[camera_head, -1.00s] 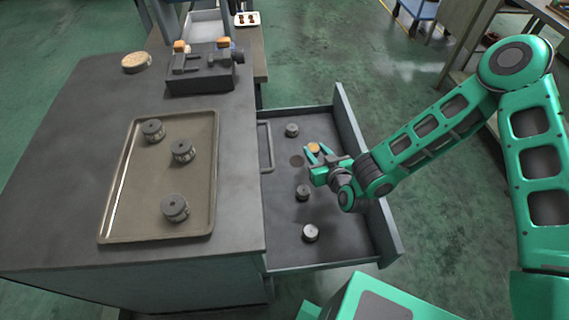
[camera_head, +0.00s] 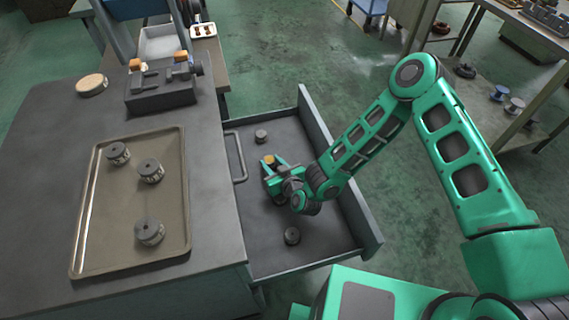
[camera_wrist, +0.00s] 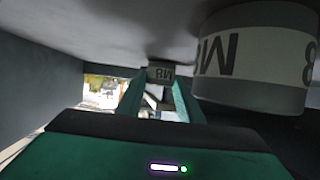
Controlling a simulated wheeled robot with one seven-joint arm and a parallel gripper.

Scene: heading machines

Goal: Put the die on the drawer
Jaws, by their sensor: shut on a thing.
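The open drawer (camera_head: 325,222) pulls out from the grey cabinet. My gripper (camera_head: 270,164) is low inside it, its fingers shut on a die (camera_head: 268,159) with an orange-looking top. In the wrist view, a small die labelled M8 (camera_wrist: 160,72) sits between the fingertips (camera_wrist: 158,85). A bigger, nearer M8 die (camera_wrist: 250,60) stands just to the right. Whether the held die touches the drawer floor is unclear. My gripper hides part of the middle of the drawer.
A tray (camera_head: 180,205) with three grey dies lies on the cabinet top. Behind it are a black fixture (camera_head: 160,97) with orange parts and a tan disc (camera_head: 91,84). The drawer's front wall (camera_head: 340,180) rises under my arm.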

